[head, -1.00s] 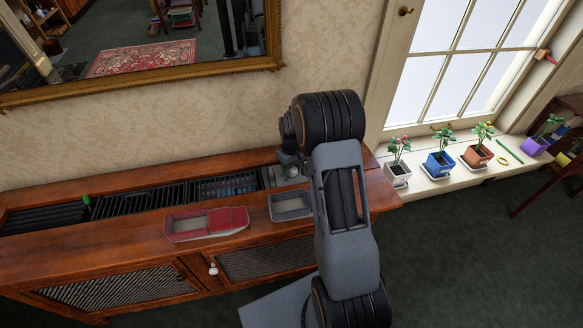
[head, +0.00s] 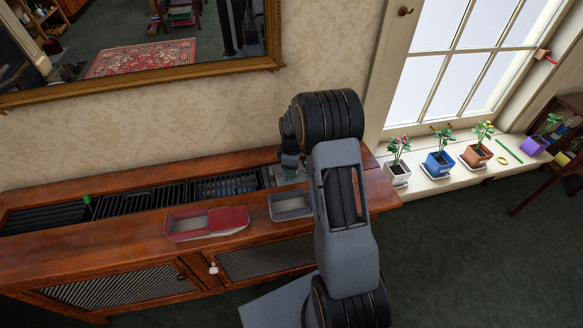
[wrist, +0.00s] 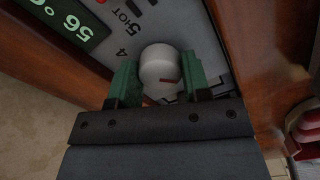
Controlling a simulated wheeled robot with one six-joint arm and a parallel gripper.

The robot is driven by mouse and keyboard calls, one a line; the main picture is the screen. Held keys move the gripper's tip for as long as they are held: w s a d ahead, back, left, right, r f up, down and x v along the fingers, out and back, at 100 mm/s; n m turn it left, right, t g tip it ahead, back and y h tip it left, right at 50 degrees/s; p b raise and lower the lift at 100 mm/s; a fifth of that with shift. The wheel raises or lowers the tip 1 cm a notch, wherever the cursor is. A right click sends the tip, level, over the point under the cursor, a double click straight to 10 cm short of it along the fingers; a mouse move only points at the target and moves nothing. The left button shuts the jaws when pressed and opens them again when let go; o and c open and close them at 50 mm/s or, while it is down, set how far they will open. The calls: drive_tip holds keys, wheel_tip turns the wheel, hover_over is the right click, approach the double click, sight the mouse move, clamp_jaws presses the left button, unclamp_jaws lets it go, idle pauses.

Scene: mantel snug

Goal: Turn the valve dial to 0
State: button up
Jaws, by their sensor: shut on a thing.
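The valve dial (wrist: 160,66) is a pale round knob with a red mark, seen in the wrist view on a grey panel (wrist: 152,22). The digits 4 and 5 and the letters "HOT" are printed beside it; the 0 cannot be made out. My gripper (wrist: 160,84) has green fingers, one on each side of the dial, and is shut on it. In the head view my gripper (head: 291,168) is at the right end of the wooden cabinet (head: 130,247), and the dial is hidden there.
A red tray (head: 190,233) and a grey tray (head: 290,214) stand on the cabinet's front ledge. Potted plants (head: 440,163) line the windowsill at the right.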

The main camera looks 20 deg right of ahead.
drive_tip(key=shift+w+r+n, duration=0.1)
drive_tip(key=shift+w+n, duration=0.1)
drive_tip(key=shift+n, duration=0.2)
drive_tip(key=o, duration=0.9)
drive_tip(key=shift+s, duration=0.1)
wheel_tip(320, 180, up, 14)
drive_tip(key=shift+f+p, duration=0.15)
drive_tip(key=shift+p, duration=0.55)
